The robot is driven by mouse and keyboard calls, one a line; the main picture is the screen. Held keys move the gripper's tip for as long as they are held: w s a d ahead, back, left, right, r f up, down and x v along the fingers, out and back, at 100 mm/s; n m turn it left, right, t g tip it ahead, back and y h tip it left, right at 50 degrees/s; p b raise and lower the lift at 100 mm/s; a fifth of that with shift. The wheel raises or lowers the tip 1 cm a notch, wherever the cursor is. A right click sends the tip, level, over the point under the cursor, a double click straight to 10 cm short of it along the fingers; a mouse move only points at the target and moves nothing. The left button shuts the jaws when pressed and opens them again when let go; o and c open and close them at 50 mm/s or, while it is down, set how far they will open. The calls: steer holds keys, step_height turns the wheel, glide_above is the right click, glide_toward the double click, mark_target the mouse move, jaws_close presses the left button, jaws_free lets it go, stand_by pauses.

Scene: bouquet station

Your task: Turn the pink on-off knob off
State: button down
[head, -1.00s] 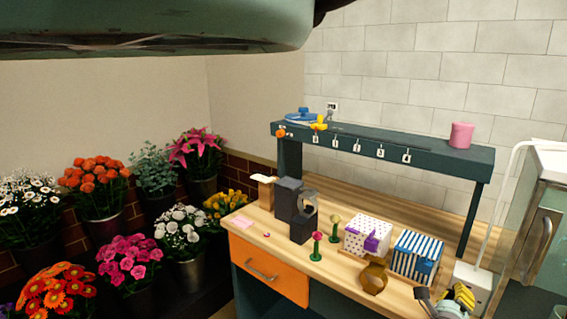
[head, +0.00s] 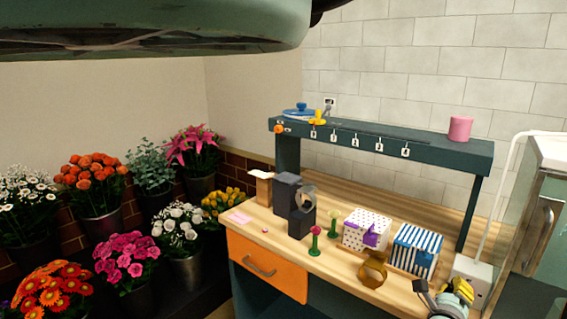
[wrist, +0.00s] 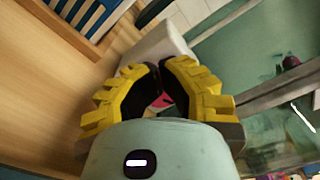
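My gripper (head: 455,294) is low at the right end of the worktop, close to a white box (head: 474,272). In the wrist view, my gripper's yellow-padded fingers (wrist: 161,82) have their tips close together in front of the white box (wrist: 160,42). A small pink piece (wrist: 164,101), possibly the pink knob, shows in the narrow gap between the fingers. Most of it is hidden, so I cannot tell its turn position or whether the fingers touch it. The knob is not clearly visible in the head view.
A glass-doored cabinet (head: 545,215) stands right of the box. A shelf (head: 400,146) spans the back, with a pink cylinder (head: 460,128).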

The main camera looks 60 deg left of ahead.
steer(key=shift+a+f+b, duration=0.5)
steer(key=shift+f+b, duration=0.15)
steer(key=shift+b, duration=1.35)
steer(key=shift+f+b, duration=0.25)
steer(key=shift+b, duration=0.85)
steer(key=shift+s+a, duration=0.1)
steer(key=shift+s+r+b, duration=0.15)
steer(key=shift+s+b, duration=0.2)
steer(key=shift+s, duration=0.15)
steer(key=shift+b+v, duration=0.4)
steer(key=shift+v, duration=2.2)
steer(key=shift+a+r, duration=0.1)
